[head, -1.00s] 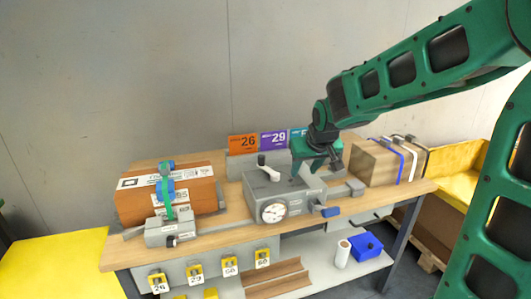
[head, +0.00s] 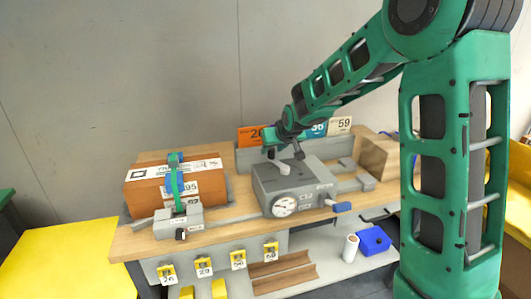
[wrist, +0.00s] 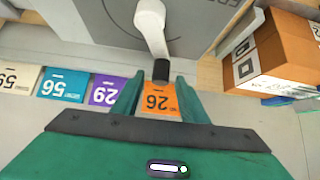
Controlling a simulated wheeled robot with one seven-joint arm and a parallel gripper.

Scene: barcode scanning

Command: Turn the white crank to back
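The white crank (head: 281,167) is on top of the grey box (head: 306,184) that carries a round dial on its front. In the wrist view the white crank arm (wrist: 151,28) reaches from the box towards my gripper and ends in a dark grip (wrist: 160,70). My gripper (wrist: 158,88) is open, with its two green fingers apart. The dark grip lies in line with the gap, at about the fingertips; I cannot tell whether they touch it. In the head view my gripper (head: 284,146) is at the back of the box, close to the crank.
An orange-brown carton (head: 175,188) is strapped at the left of the bench. A brown carton (head: 378,158) stands at the right. Numbered cards, including the orange 26 card (wrist: 158,101), line the back. A blue-handled lever (head: 341,207) sticks out from the box's front right.

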